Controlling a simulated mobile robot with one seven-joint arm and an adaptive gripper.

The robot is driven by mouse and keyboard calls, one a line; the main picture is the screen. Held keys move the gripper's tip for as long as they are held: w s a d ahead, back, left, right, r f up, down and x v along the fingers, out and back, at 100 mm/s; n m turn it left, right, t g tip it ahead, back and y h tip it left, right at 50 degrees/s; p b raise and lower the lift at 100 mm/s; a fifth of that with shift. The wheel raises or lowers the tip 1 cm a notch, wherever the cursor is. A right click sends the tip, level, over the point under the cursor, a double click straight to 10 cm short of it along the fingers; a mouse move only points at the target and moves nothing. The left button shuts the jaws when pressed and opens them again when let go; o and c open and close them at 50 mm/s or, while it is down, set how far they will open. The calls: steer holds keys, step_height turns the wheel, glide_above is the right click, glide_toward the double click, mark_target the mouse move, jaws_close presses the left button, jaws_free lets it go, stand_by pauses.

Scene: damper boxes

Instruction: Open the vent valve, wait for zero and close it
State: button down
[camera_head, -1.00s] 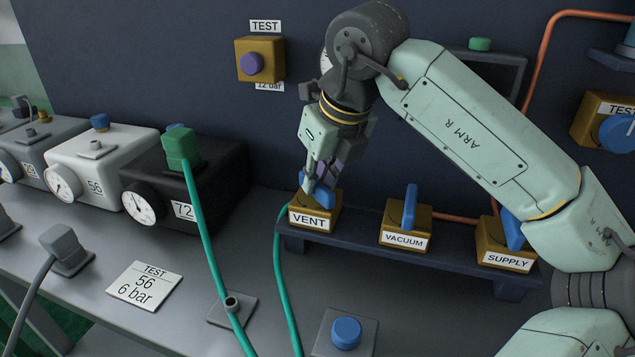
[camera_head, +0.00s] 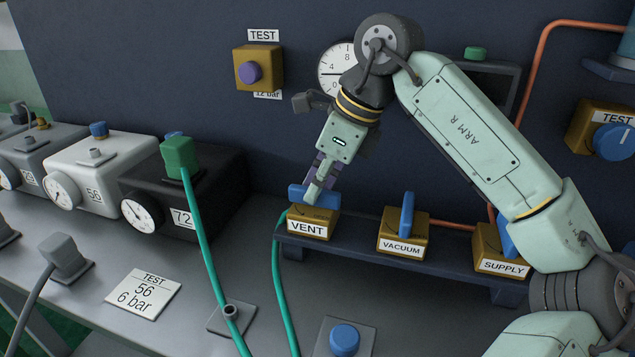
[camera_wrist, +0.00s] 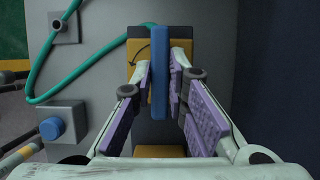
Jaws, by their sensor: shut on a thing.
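The VENT valve (camera_head: 311,226) is a yellow block with a blue bar handle (camera_head: 327,198) on the shelf below the wall. My gripper (camera_head: 314,190) reaches down from above and is shut on this handle. In the wrist view the handle (camera_wrist: 160,85) lies between the purple-padded fingers of my gripper (camera_wrist: 161,68). In the head view the handle lies crosswise, roughly along the wall. A round wall gauge (camera_head: 334,70) is partly hidden behind my arm; its pressure cannot be read surely.
The VACUUM valve (camera_head: 402,240) and SUPPLY valve (camera_head: 498,253) stand to the right. A green plug (camera_head: 178,157) with a green hose sits on the black box (camera_head: 220,178) marked 72. A blue button (camera_head: 344,337) is in front.

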stand_by(0.4)
steer(key=c, duration=1.6)
jaws_free()
steer(key=v, duration=1.2)
